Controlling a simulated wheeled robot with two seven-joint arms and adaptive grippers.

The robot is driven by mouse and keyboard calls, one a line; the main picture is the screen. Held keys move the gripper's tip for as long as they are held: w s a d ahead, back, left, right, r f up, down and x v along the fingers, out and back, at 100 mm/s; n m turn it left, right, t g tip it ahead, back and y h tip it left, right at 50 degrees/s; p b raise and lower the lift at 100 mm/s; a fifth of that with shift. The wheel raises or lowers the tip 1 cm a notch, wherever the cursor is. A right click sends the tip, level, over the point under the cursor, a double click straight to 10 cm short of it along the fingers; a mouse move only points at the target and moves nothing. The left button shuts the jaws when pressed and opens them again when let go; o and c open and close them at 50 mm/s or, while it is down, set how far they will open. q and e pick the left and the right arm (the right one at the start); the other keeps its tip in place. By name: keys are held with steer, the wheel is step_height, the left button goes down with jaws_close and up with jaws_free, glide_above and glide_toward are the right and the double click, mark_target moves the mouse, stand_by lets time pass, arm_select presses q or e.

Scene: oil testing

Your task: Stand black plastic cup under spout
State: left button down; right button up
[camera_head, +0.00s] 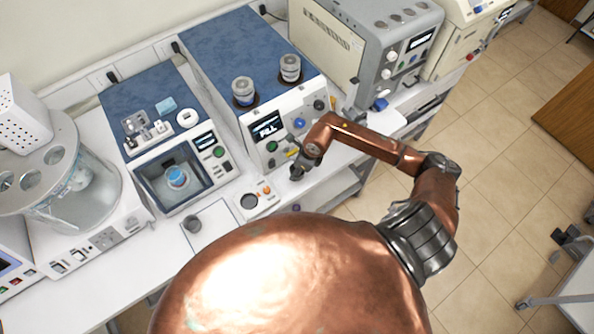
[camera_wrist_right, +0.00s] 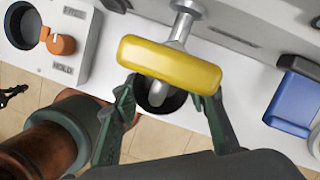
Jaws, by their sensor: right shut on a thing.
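The black plastic cup (camera_wrist_right: 148,108) is between the fingers of my right gripper (camera_wrist_right: 165,105) in the right wrist view, and the gripper is shut on it. The metal spout (camera_wrist_right: 190,10) comes out of the machine's front, with a yellow bar (camera_wrist_right: 170,64) across it. The yellow bar hides part of the cup. The spout's rounded tip appears over the cup's opening; the height gap cannot be told. In the head view my right gripper (camera_head: 298,170) is at the front of the blue-topped machine (camera_head: 225,50), below the yellow bar (camera_head: 293,153). My left gripper is not in view.
A control box with an orange knob (camera_wrist_right: 62,44) stands left of the cup in the wrist view. A blue container (camera_wrist_right: 295,103) is at the right. The bench's front edge is close below the gripper. A glass vessel (camera_head: 85,190) stands far left.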

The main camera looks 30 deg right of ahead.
steer(key=shift+f, duration=0.75)
steer(key=shift+s, duration=0.15)
steer(key=o, duration=1)
steer(key=shift+f, duration=0.1)
steer(key=shift+d+r, duration=0.1)
steer(key=shift+r, duration=0.4)
steer(key=b+v, duration=0.2)
steer(key=v, duration=0.9)
steer(key=shift+b, duration=0.3)
steer(key=shift+r, duration=0.1)
